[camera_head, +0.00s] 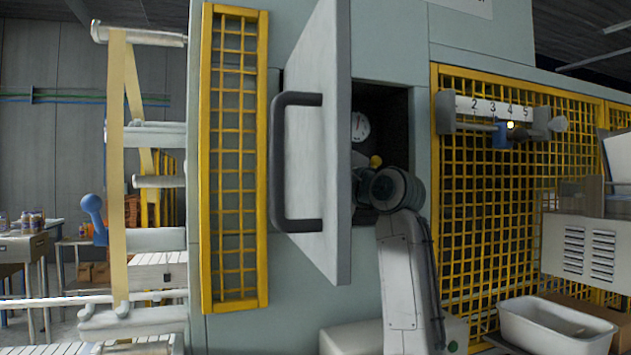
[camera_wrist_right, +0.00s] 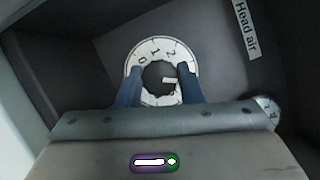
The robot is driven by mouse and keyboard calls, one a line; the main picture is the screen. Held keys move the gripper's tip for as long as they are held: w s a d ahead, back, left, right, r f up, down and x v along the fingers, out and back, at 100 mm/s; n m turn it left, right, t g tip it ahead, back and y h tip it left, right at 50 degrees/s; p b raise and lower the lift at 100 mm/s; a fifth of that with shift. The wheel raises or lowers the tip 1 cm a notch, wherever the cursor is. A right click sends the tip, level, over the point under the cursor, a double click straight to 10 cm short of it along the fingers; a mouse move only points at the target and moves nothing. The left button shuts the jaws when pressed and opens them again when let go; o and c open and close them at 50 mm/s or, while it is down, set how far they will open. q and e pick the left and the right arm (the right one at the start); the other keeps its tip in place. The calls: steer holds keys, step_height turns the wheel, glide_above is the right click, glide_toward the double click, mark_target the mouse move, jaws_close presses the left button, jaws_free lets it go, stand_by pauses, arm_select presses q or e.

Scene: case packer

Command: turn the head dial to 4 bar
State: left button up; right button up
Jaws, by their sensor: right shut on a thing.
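The head dial (camera_wrist_right: 160,46) shows in the right wrist view as a white ring with 0, 1 and 2 readable along its top. A dark round knob (camera_wrist_right: 154,74) sits in its middle, with a white pointer mark toward the right. The blue fingers of my right gripper (camera_wrist_right: 160,80) are shut on the knob from both sides. They hide parts of the ring, so the number at the pointer cannot be read. A "Head air" label (camera_wrist_right: 247,32) is at upper right. In the head view my right arm reaches into the open cabinet and hides the dial. My left gripper is not in view.
The cabinet door (camera_head: 318,140) stands open left of my right arm, with a dark handle (camera_head: 278,165). A white gauge (camera_head: 361,127) is inside the cabinet. A numbered scale (camera_head: 490,105) is on the yellow mesh at right. A white bin (camera_head: 545,325) is at lower right.

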steer(key=shift+f+m+t, duration=0.15)
steer(key=shift+m+t, duration=0.45)
steer(key=shift+m, duration=0.5)
steer(key=o, duration=1)
steer(key=shift+c, duration=0.2)
steer(key=b+v, duration=0.6)
steer(key=v, duration=0.5)
